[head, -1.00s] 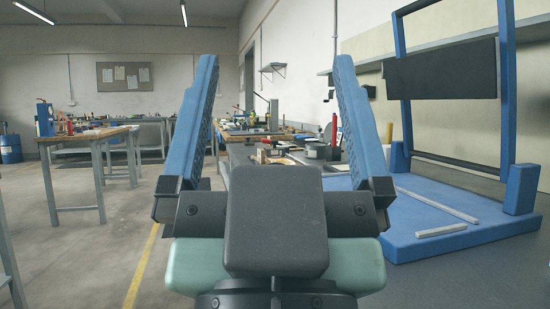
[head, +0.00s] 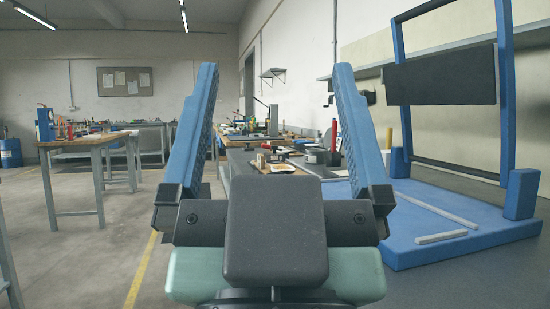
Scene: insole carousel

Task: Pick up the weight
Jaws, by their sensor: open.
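My gripper (head: 275,68) is in the middle of the head view, pointing away from me. Its two blue ridged fingers stand wide apart with nothing between them. I cannot pick out the weight with certainty. A small dark round item (head: 316,156) lies beyond the gripper on the bench, near the right finger, but it is too small and partly covered to identify. My gripper's body and fingers hide part of the bench.
A blue stand (head: 450,232) with uprights and a black panel (head: 440,76) is on the grey bench at right. Small items, including a red bottle (head: 334,134), crowd the bench beyond my gripper. A wooden-topped table (head: 85,141) stands left; open floor lies between.

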